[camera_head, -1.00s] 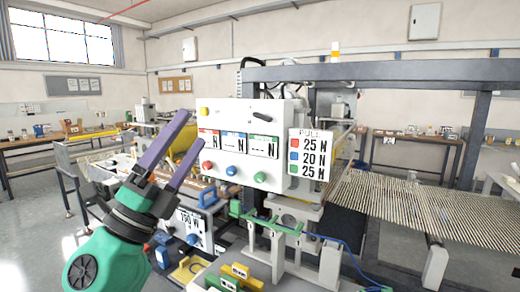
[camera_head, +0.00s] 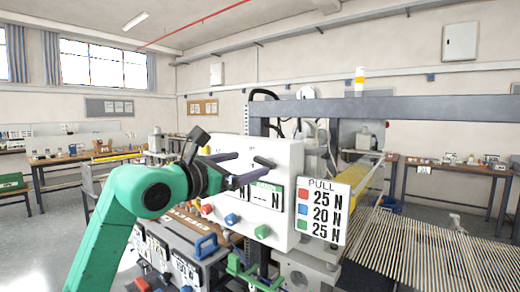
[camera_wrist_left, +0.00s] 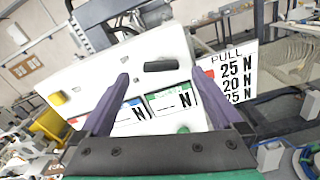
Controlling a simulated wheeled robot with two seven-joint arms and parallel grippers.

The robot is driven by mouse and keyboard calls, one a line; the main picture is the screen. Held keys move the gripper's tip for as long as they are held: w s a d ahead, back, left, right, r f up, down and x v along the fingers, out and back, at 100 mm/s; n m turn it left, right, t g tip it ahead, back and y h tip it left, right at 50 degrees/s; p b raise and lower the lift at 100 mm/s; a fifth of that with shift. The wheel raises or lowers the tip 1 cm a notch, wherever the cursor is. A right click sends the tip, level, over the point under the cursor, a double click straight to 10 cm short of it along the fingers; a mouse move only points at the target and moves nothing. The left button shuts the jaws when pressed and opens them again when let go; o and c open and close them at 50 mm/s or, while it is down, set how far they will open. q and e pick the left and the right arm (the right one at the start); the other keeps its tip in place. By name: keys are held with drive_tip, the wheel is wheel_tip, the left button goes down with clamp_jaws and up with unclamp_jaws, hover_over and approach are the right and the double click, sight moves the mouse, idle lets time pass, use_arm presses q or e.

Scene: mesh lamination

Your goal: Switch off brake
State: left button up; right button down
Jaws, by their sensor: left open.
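A white control panel (camera_head: 285,225) carries a small black bar-shaped switch (camera_head: 264,162) near its top; no label reading brake can be made out. The switch also shows in the left wrist view (camera_wrist_left: 161,66), lying sideways. My left gripper (camera_head: 256,162) has two purple fingers pointing at the panel's upper part. It is open and empty. In the left wrist view its fingertips (camera_wrist_left: 160,73) lie to either side of the switch, with a gap to it. My right gripper is not in view.
Below are N displays (camera_head: 267,195) and red (camera_head: 207,209), blue (camera_head: 232,219) and green (camera_head: 262,231) buttons. A yellow button (camera_head: 206,150) is at upper left. A PULL sign (camera_head: 323,210) stands beside the panel. A grey beam (camera_head: 430,106) runs behind.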

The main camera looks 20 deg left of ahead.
sight(262, 161)
use_arm(q)
drive_tip(key=p+x, duration=0.1)
drive_tip(key=x, duration=0.5)
drive_tip(key=shift+w+d+f+p, duration=0.1)
drive_tip(key=shift+w+f+p, duration=0.05)
drive_tip(key=shift+w+p, duration=0.25)
drive_tip(key=shift+s, duration=0.25)
drive_tip(key=shift+c, duration=0.9)
drive_tip(key=shift+w, duration=0.1)
drive_tip(key=c, duration=1.1)
drive_tip(key=shift+o, duration=0.2)
drive_tip(key=shift+f+n+b, duration=0.1)
drive_tip(key=shift+n+b, duration=0.25)
drive_tip(key=shift+n, duration=1.25)
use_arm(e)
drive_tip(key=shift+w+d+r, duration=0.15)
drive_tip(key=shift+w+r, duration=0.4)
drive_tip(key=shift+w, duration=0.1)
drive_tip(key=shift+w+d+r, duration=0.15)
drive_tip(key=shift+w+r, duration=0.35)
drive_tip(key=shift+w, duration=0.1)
